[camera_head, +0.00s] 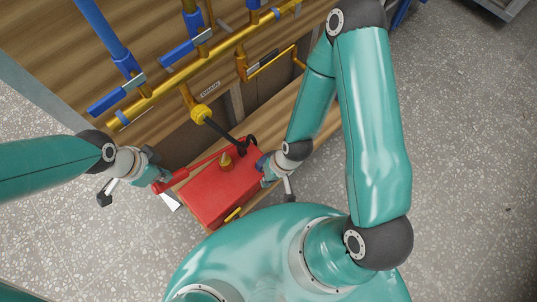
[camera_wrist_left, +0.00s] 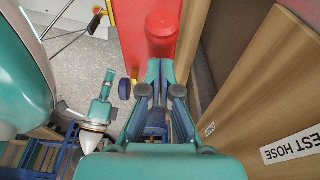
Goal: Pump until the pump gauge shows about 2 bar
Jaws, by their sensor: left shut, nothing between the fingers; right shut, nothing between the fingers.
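The red test pump (camera_head: 215,193) is a box on the wooden ledge in the middle of the head view. Its red lever handle (camera_head: 190,172) runs along the top, with its thick grip end at the left. A brass fitting (camera_head: 226,162) stands on the pump; no gauge reading can be made out. My left gripper (camera_head: 157,180) is shut and empty beside the grip end. In the left wrist view the red grip (camera_wrist_left: 160,24) lies just beyond the shut fingertips (camera_wrist_left: 160,66); contact cannot be told. My right gripper (camera_head: 265,168) is shut and empty at the pump's right end.
A black hose (camera_head: 222,133) runs from the pump to a brass pipe fitting (camera_head: 201,114). Brass pipes with blue-handled valves (camera_head: 180,52) cross the wooden panel behind. A "TEST HOSE" label (camera_wrist_left: 292,146) shows in the left wrist view.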

